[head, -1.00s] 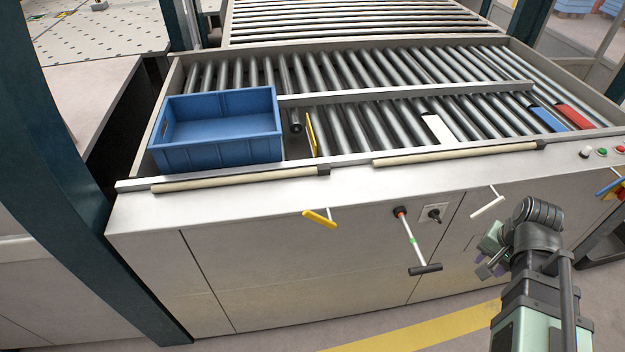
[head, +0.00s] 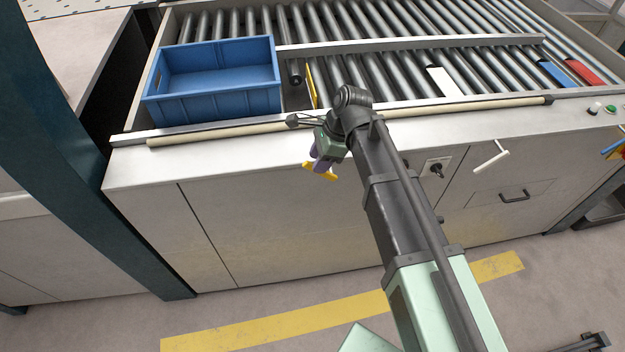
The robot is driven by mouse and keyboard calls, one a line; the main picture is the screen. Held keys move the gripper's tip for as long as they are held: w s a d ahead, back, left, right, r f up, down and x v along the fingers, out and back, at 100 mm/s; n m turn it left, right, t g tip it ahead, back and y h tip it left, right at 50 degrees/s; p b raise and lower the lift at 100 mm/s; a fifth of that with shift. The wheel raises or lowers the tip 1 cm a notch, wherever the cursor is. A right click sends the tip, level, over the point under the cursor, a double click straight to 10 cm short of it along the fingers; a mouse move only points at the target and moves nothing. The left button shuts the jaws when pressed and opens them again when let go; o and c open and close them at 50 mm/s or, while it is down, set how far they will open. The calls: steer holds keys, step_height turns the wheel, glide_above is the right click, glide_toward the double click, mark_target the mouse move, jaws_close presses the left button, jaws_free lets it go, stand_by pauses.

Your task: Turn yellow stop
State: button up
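The yellow stop shows as an upright yellow plate (head: 312,86) among the rollers, to the right of the blue crate. A yellow handle (head: 331,175) sticks out from the front panel below it. My gripper (head: 318,166), with purple fingers, is right at this handle and covers its middle. Only the handle's two ends show. I cannot tell whether the fingers touch the handle or are closed around it.
A blue crate (head: 215,95) stands on the rollers at left. A white handle (head: 491,160) and a black knob (head: 437,169) are on the panel to the right. White (head: 443,82), blue (head: 555,74) and red (head: 587,73) plates lie among the rollers.

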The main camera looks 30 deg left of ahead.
steer(key=b+x, duration=0.2)
steer(key=x, duration=0.3)
steer(key=shift+w+d+b, duration=0.1)
steer(key=shift+b, duration=0.3)
steer(key=shift+r, duration=0.15)
steer(key=shift+c, duration=0.4)
jaws_close()
